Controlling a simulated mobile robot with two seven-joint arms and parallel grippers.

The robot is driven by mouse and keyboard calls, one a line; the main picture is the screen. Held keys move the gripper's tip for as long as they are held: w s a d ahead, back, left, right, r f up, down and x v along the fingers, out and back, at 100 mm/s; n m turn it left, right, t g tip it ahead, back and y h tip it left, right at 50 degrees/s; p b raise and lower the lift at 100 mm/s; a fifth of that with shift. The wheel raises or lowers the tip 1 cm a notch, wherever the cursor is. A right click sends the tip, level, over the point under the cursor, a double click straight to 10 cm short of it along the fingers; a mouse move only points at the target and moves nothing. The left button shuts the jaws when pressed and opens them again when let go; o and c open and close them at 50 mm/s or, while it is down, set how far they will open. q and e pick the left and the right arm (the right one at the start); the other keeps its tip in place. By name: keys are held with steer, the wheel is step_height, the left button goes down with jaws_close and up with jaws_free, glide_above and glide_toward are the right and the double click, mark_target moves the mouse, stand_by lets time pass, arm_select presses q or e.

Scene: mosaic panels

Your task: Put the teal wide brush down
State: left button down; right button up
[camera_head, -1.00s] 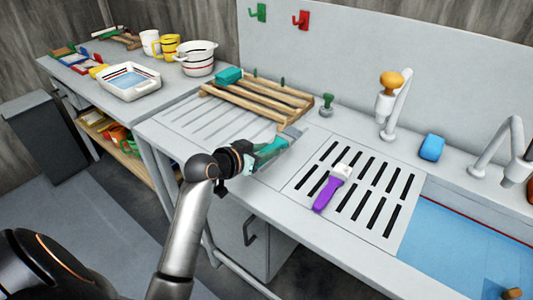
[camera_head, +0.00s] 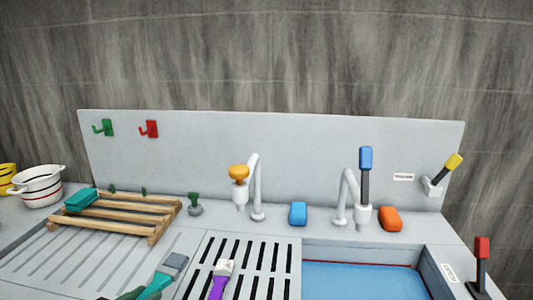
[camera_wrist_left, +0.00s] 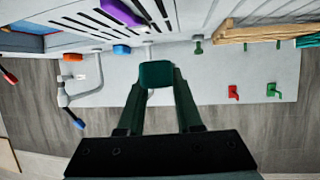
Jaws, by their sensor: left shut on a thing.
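The teal wide brush (camera_head: 156,284) shows at the bottom edge of the head view, its grey head (camera_head: 175,263) pointing up and right over the ribbed drainboard. My left gripper (camera_head: 132,294) is only partly in the head view, at the handle's lower end. In the left wrist view its two dark green fingers (camera_wrist_left: 157,92) are shut on the teal handle (camera_wrist_left: 157,73). I cannot tell whether the brush touches the drainboard. My right gripper is not in view.
A wooden rack (camera_head: 118,215) with a teal block (camera_head: 81,201) stands at the back left. A purple-handled brush (camera_head: 218,284) lies on the slotted grate (camera_head: 250,255). A blue basin (camera_head: 360,282) is at right. Taps and sponges line the back. Bare ribbed drainboard (camera_head: 80,262) lies left.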

arm_select(q)
steer(key=s+d+m+g+h, duration=0.5)
steer(key=s+m+h, duration=0.1)
steer(key=m+h, duration=0.1)
steer(key=shift+s+d+m+h, duration=0.35)
steer(key=shift+m+h, duration=0.05)
steer(key=shift+m, duration=0.3)
steer(key=shift+r, duration=0.1)
stand_by(0.3)
